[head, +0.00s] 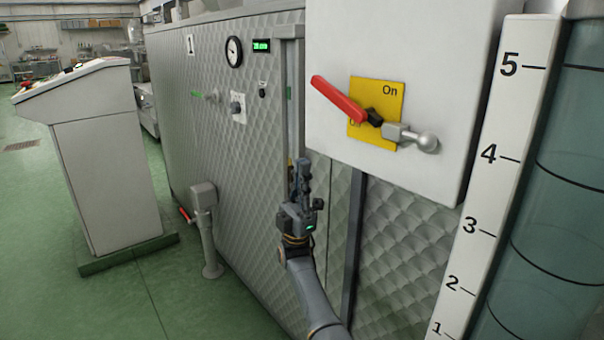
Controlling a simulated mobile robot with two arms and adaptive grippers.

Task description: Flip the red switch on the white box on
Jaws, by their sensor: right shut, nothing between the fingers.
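The red switch (338,99) is a lever on a yellow plate (393,94) on the front of the white box (440,50). Its red handle points to the upper left, and a grey arm with a ball end (426,143) sticks out to the lower right of the pivot. "On" is printed at the plate's top right; lettering at the lower left is partly covered by the handle. My right gripper (301,170) is shut and empty, pointing up, below and left of the white box, apart from the lever. My left gripper is not in view.
A quilted metal machine wall (235,140) stands behind my right arm. A post with a small red handle (205,215) stands at left, and a grey control console (105,150) beyond it. A numbered scale (500,150) and glass cylinder (565,200) stand at right. Green floor is clear at lower left.

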